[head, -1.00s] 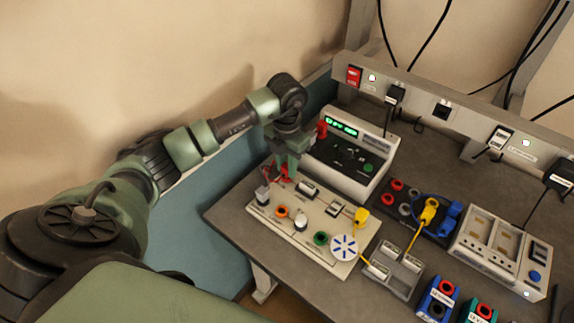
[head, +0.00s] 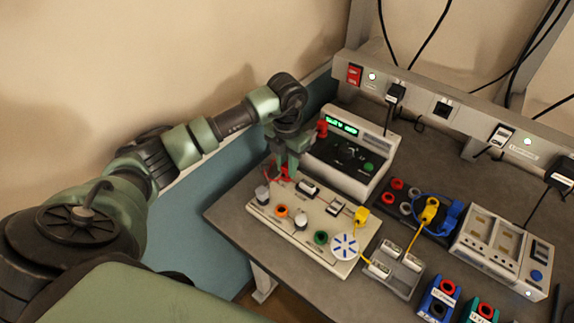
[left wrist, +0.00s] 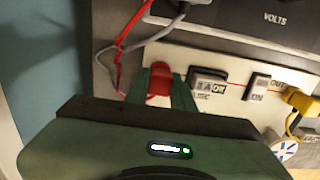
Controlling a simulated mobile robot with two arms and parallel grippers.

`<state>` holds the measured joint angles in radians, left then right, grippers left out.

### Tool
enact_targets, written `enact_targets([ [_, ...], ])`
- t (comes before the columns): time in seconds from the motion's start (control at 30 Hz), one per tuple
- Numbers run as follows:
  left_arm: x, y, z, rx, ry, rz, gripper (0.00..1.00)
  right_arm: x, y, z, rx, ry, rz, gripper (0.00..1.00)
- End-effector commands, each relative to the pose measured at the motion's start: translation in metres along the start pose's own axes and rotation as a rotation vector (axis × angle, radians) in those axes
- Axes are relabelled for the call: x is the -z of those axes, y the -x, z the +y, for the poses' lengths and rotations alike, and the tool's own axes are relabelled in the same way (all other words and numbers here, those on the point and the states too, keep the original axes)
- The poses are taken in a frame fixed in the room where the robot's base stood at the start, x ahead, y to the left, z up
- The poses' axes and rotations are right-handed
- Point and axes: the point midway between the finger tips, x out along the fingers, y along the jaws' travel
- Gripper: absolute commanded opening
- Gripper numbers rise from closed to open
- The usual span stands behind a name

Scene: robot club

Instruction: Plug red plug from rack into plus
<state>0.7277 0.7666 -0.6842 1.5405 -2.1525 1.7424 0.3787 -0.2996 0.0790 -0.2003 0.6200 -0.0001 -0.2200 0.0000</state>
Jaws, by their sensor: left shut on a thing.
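My left gripper (head: 287,165) points down over the back left part of the cream board (head: 335,252). It is shut on a red plug (head: 284,173), which also shows upright between the fingers in the left wrist view (left wrist: 160,80). The plug is at the board, left of the fuse holder (left wrist: 207,82). Its lower end and any plus socket under it are hidden, so I cannot tell whether it is seated. A red lead (left wrist: 122,50) runs beside the plug. My right gripper is out of view.
A power supply (head: 352,150) with a lit green display stands right behind the gripper, with a red plug (head: 322,130) at its left. A yellow plug (head: 361,217) sits on the board. Right of it are a grey holder (head: 402,282) and a dark socket block (head: 391,202).

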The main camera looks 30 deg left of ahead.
Motion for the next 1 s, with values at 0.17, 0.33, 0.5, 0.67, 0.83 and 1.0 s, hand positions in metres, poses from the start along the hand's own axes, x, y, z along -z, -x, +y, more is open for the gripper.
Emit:
enact_targets([
  [0.17, 0.0, -0.0012, -0.0001, 0.0, 0.0, 0.0, 0.0, -0.0004, -0.0012, 0.0011, -0.001, 0.001, 0.0, 0.36],
  [0.33, 0.0001, -0.0014, 0.0, 0.0, 0.0, 0.0, 0.0, -0.0006, -0.0013, 0.0016, -0.002, 0.001, -0.001, 0.36],
  [0.5, 0.0001, -0.0033, 0.0004, -0.001, 0.0, 0.0, 0.0, -0.0008, -0.0036, 0.0016, -0.002, 0.001, -0.001, 0.36],
  [0.67, 0.0004, -0.0047, 0.0007, -0.001, 0.0, 0.001, 0.0, -0.001, -0.005, 0.0015, -0.002, 0.001, -0.001, 0.36],
  [0.83, 0.0008, -0.0048, 0.0006, -0.001, 0.0, 0.002, 0.0, -0.001, -0.0047, 0.0015, -0.002, 0.001, -0.001, 0.36],
  [1.0, 0.0006, -0.0045, 0.0005, -0.001, 0.0, 0.002, 0.49, -0.001, -0.0047, 0.0015, -0.002, 0.0, -0.001, 0.36],
])
